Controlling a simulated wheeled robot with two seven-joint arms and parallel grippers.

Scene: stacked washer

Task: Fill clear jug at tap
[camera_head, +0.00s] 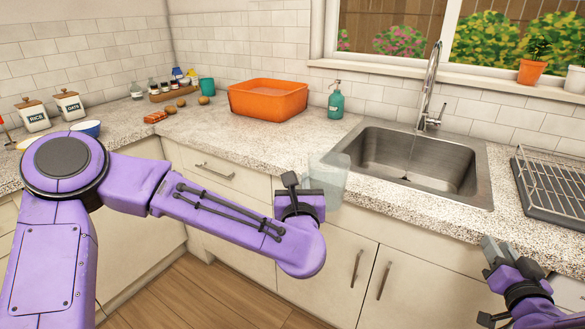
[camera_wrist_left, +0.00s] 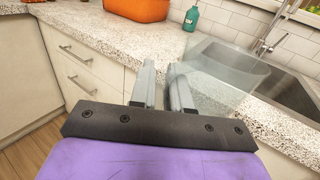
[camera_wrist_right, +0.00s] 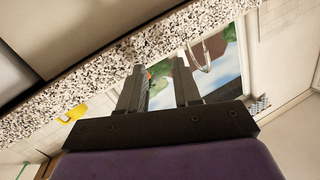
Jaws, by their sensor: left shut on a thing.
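The clear jug (camera_head: 330,180) is see-through and hangs in front of the counter edge, left of the sink. My left gripper (camera_head: 302,194) is shut on it at the jug's left side. In the left wrist view the jug (camera_wrist_left: 215,78) is right of the fingers (camera_wrist_left: 165,85) and looks tilted there; its contents are hard to tell. The chrome tap (camera_head: 431,85) rises behind the steel sink (camera_head: 455,170), to the right of and beyond the jug. My right gripper (camera_head: 495,255) is low at the right, before the counter. Its fingers (camera_wrist_right: 160,88) are apart and empty.
An orange basin (camera_head: 268,102) and a teal soap bottle (camera_head: 336,102) stand left of the sink on the counter (camera_head: 235,138). A dish rack (camera_head: 555,190) stands right of the sink. Cabinet doors (camera_head: 345,265) are below the counter edge. Potted plants stand on the windowsill.

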